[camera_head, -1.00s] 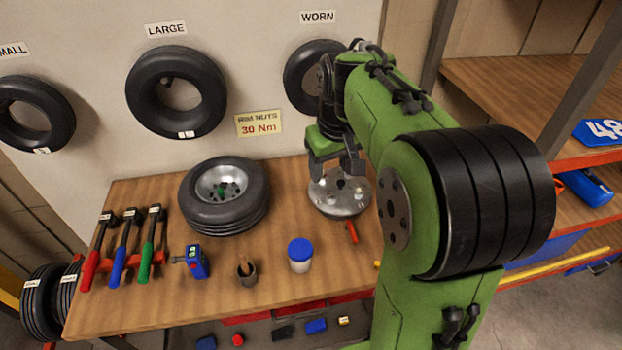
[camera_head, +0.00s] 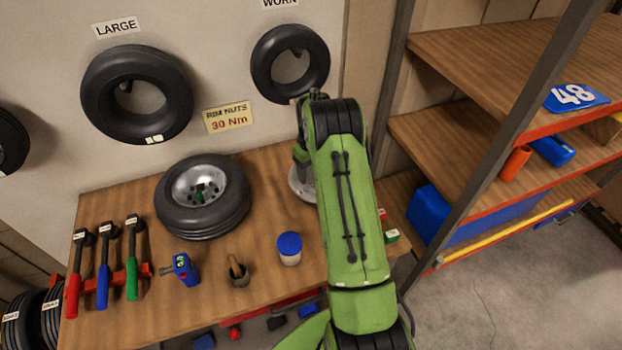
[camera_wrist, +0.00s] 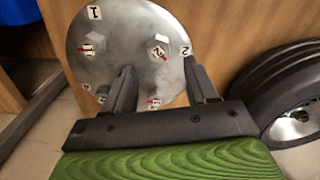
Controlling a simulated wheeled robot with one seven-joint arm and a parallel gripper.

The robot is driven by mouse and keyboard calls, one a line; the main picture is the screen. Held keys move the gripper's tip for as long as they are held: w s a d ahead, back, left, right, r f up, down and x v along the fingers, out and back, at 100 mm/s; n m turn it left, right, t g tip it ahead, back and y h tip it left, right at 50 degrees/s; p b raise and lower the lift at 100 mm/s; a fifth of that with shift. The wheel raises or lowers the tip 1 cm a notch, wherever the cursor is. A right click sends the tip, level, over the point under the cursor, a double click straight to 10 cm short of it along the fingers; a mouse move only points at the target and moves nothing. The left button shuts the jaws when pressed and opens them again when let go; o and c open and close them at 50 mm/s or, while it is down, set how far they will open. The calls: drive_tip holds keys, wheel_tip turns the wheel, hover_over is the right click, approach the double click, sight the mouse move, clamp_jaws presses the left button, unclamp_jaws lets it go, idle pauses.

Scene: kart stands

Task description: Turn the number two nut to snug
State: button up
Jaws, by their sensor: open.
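In the wrist view a round metal plate (camera_wrist: 125,75) carries several nuts with small white, red-marked tags. The nut (camera_wrist: 158,45) beside the printed label 2 (camera_wrist: 185,50) is the number two nut. Another nut (camera_wrist: 94,44) sits below the label 1 (camera_wrist: 94,12). My gripper (camera_wrist: 160,67) is open and empty, its two fingers pointing at the plate. The number two nut shows between and just beyond the fingertips; I cannot tell the exact gap. In the head view my arm hides the gripper and most of the plate (camera_head: 298,184).
A wheel with a tyre (camera_head: 203,218) lies on the bench (camera_head: 130,210), left of the plate; its tyre also shows in the wrist view (camera_wrist: 275,90). Torque wrenches (camera_head: 103,268), a blue tool (camera_head: 184,269), a small pot (camera_head: 238,275) and a blue-lidded jar (camera_head: 289,250) stand in front. Shelves are right.

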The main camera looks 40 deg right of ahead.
sight(312, 183)
drive_tip(key=f, duration=0.4)
drive_tip(key=shift+s, duration=0.2)
drive_tip(key=shift+w+f, duration=0.1)
drive_tip(key=shift+f, duration=0.05)
drive_tip(key=c, duration=1.1)
drive_tip(key=shift+o, duration=0.2)
